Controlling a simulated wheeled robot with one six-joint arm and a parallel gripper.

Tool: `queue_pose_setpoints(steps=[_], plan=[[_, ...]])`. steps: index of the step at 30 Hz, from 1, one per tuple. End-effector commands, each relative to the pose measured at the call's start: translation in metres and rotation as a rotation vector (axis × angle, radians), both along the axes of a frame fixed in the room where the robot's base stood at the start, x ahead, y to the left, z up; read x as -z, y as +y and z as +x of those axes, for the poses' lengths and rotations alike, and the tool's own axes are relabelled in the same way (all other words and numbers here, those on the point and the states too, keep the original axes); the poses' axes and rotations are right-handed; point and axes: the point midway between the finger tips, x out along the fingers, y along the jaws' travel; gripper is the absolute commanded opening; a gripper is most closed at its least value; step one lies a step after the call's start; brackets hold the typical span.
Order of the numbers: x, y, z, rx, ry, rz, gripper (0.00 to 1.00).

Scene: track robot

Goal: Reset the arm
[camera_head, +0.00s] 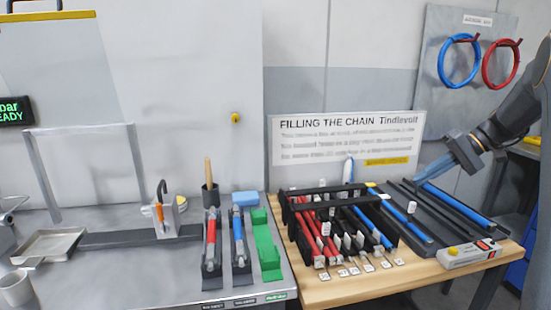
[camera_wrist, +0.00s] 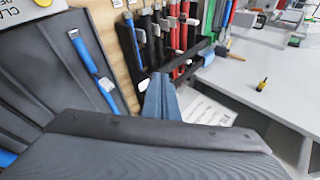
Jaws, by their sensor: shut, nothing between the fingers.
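My arm reaches in from the right edge in the head view. My gripper (camera_head: 424,177) is shut and empty, its blue-grey fingers pointing left and down above the dark grooved tray (camera_head: 470,226) on the wooden table. In the wrist view the closed fingers (camera_wrist: 160,92) show together in the middle, with nothing between them. A blue rod (camera_head: 456,207) lies in the tray below and to the right of the fingertips. Another blue rod (camera_head: 405,217) with a white tag lies farther left. I cannot tell the exact height of the fingers above the tray.
A black rack (camera_head: 295,222) holding red and blue rods stands left of the tray. A lettered sign (camera_head: 343,138) stands behind it. Blue (camera_head: 459,61) and red (camera_head: 500,64) hoops hang on the wall board. A metal bench (camera_head: 130,285) with tools is at left.

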Motion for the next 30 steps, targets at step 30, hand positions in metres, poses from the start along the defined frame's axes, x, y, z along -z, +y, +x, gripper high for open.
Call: queue_pose_setpoints(steps=[30], plan=[[0.122,0.227,-0.266,-0.107,0.182,-0.739,0.0]])
